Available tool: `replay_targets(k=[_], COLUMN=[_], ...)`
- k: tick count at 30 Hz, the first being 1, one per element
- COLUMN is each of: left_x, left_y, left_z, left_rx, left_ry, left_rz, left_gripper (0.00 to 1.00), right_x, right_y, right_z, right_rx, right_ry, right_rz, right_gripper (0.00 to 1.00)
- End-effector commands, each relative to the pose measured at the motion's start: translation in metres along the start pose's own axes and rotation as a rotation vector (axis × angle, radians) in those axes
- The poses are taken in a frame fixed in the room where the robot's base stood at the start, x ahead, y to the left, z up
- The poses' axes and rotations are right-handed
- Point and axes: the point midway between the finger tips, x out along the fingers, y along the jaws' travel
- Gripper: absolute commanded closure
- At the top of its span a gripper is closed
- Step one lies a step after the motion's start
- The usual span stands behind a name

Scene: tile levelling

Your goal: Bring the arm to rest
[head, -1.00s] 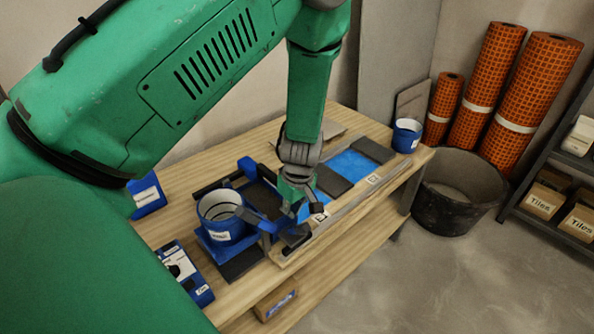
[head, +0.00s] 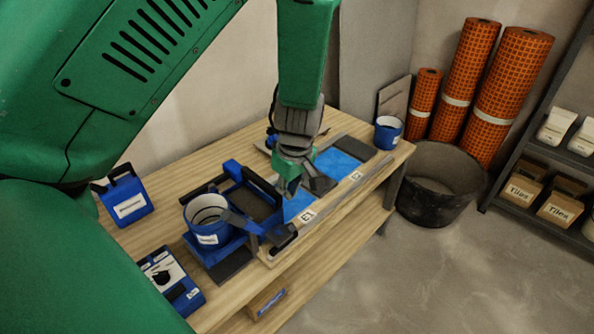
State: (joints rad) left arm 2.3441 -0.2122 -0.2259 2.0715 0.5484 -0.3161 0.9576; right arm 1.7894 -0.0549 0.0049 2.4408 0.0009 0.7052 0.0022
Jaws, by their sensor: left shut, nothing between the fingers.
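My left gripper (head: 291,188) is shut and empty. It points down over the workbench (head: 170,163), above the blue strip with dark tiles. My green left arm comes in from the left and hides part of the bench's left end. A dark tile (head: 349,145) lies on the blue surface (head: 333,166) behind the gripper. A blue-handled tool (head: 262,232) lies beside the gripper, with its dark end near the front rail. My right gripper is not in view.
Another bucket (head: 388,133) is at the far end. A black tub (head: 437,185) and orange rolls (head: 508,85) stand on the floor, near a shelf (head: 545,165).

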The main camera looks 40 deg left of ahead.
Motion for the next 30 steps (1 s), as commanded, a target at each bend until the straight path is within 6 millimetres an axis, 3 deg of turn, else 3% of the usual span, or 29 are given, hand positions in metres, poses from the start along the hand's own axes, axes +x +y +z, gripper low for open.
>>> replay_targets(k=[8, 11, 14, 17, 21, 25, 30], left_x=[0.002, 0.021, 0.063, 0.111, 0.155, 0.17, 0.172], left_y=[-0.001, -0.015, -0.048, -0.095, -0.158, -0.197, -0.215], left_z=[-0.001, 0.0, 0.006, 0.021, 0.058, 0.09, 0.109], left_rx=[0.008, 0.091, 0.312, 0.648, 1.11, 1.391, 1.529], left_ry=[0.001, 0.017, 0.044, 0.049, -0.001, -0.054, -0.08], left_rz=[-0.001, -0.017, -0.048, -0.065, -0.019, 0.069, 0.137], left_gripper=[1.0, 1.0, 1.0, 1.0, 1.0, 1.0, 1.0], right_x=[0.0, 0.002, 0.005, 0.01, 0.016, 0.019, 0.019], right_y=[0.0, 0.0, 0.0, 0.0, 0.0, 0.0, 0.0], right_z=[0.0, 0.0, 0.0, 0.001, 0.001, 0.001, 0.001], right_rx=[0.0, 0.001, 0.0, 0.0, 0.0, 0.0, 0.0], right_ry=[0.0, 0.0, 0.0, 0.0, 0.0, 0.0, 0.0], right_rz=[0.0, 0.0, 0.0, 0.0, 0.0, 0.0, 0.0], right_gripper=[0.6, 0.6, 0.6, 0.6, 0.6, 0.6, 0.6])
